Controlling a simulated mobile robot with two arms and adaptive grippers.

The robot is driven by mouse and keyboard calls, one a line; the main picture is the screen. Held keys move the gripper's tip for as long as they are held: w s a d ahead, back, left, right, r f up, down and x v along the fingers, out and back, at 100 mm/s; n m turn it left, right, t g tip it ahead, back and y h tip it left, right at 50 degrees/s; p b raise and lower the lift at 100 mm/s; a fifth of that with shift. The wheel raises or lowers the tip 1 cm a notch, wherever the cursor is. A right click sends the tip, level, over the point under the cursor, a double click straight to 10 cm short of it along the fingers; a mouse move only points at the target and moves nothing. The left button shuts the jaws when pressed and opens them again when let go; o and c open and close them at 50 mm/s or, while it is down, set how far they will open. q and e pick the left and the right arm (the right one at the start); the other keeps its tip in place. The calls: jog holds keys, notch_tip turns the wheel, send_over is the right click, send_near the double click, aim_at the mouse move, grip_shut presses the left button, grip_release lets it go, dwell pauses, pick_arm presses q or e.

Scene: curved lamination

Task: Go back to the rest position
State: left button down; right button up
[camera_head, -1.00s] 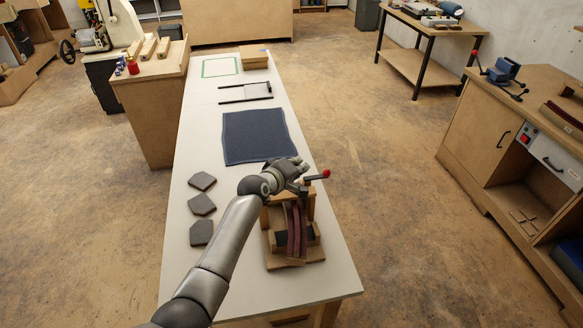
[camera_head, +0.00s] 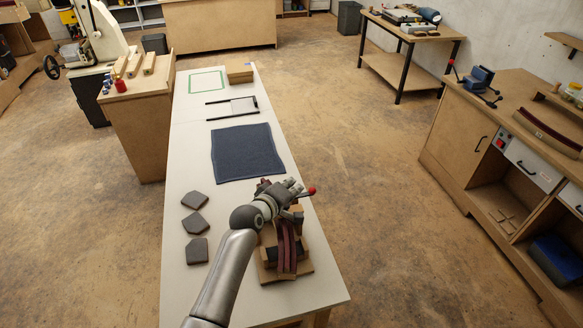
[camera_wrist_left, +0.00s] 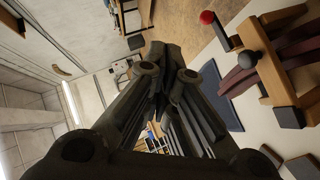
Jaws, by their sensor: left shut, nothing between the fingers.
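My left gripper (camera_head: 292,187) reaches over the wooden clamping jig from the left. It is shut and empty, with its fingers together in the left wrist view (camera_wrist_left: 160,75). The jig (camera_head: 305,268) stands near the front of the long white table (camera_head: 225,290) and holds dark red curved strips (camera_head: 287,250). Its red-knobbed handle (camera_head: 311,191) shows just right of the gripper; the red knob also shows in the left wrist view (camera_wrist_left: 207,17). My forearm hides part of the jig's left side. My right gripper is out of view.
Several dark grey pieces (camera_head: 195,223) lie left of my forearm. A dark blue mat (camera_head: 245,152) lies mid-table, with a black-edged frame (camera_head: 232,107) and a wooden block (camera_head: 240,73) beyond. A workbench with a blue vise (camera_head: 480,79) stands at right. Bare floor (camera_head: 370,180) lies between.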

pick_arm(q)
jog(key=s+a+f+m+g+y, duration=0.1)
jog(key=s+a+f+m+g, duration=0.3)
jog(key=s, duration=0.6)
jog(key=s+a+f+m+y, duration=0.1)
jog(key=s+a+y, duration=0.1)
jog(key=s+a, duration=0.6)
jog(key=s+a+f+m+g+y, duration=0.1)
jog(key=s+a+f+m+g, duration=0.15)
jog(key=s, duration=0.85)
jog(key=s+a+r+m+g+y, duration=0.25)
jog(key=s+a, duration=0.25)
jog(key=s, duration=0.7)
notch_tip(320, 180, down, 34)
jog(key=s+f+b, duration=0.1)
jog(key=s+b, duration=0.1)
jog(key=b, duration=0.6)
jog(key=s+a+f+g+b, duration=0.1)
jog(key=s+f+b, duration=0.2)
jog(key=s+f, duration=0.5)
jog(key=s+a+f+b, duration=0.2)
jog(key=s+f, duration=0.6)
jog(key=f, duration=0.5)
jog(key=shift+f+g+b, duration=0.2)
jog(key=shift+g+b, duration=0.2)
jog(key=shift+b, duration=0.3)
